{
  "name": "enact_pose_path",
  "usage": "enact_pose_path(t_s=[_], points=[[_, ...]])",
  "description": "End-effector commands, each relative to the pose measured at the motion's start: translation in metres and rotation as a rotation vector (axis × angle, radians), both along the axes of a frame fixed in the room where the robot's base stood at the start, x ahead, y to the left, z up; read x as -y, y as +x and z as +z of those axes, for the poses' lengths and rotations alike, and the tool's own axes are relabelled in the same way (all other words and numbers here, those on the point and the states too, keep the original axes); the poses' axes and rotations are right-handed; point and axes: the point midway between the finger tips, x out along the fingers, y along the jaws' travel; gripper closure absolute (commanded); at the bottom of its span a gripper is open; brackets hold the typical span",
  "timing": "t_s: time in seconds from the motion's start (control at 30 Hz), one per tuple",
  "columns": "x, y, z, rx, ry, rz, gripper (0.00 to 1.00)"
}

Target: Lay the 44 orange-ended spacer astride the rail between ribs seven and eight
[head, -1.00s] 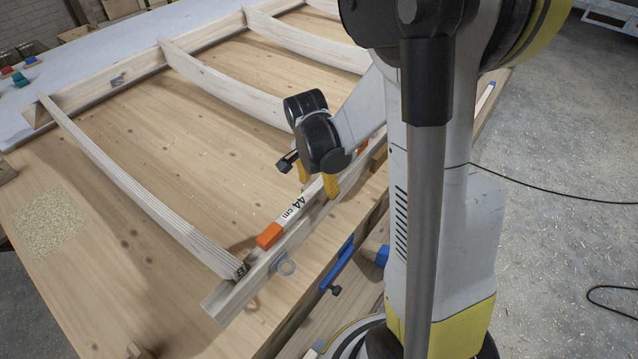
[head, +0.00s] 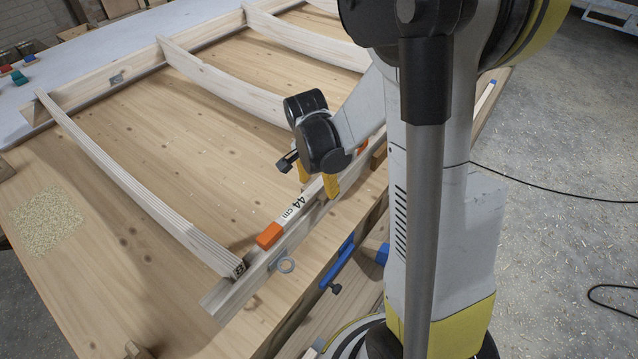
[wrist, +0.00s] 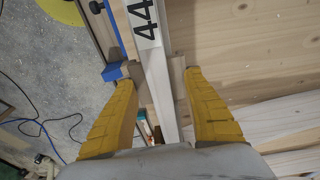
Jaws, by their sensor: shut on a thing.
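The spacer (head: 284,221) is a pale bar marked "44 cm" with an orange near end. My gripper (head: 316,182) has its yellow fingers on either side of the bar and is shut on it. In the wrist view, the spacer (wrist: 143,22) runs between the fingers (wrist: 160,82). The bar lies along the pale rail (head: 232,292), at or just above its top; I cannot tell whether it touches. The near rib (head: 140,190), marked 8 at its end, stands just beyond the orange end. Another rib (head: 215,85) lies farther back.
Sawdust (head: 47,222) lies on the wooden bench at left. The bench between the two ribs is clear. A black cable (head: 560,193) lies on the floor at right.

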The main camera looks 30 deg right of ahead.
Motion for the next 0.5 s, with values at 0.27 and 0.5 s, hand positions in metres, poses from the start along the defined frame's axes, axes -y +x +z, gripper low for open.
enact_pose_path(t_s=[0.27, 0.5], points=[[0.0001, -0.0002, -0.0010, 0.000, 0.000, 0.000, 0.33], [-0.0005, -0.0002, 0.0020, 0.000, 0.000, 0.000, 0.33]])
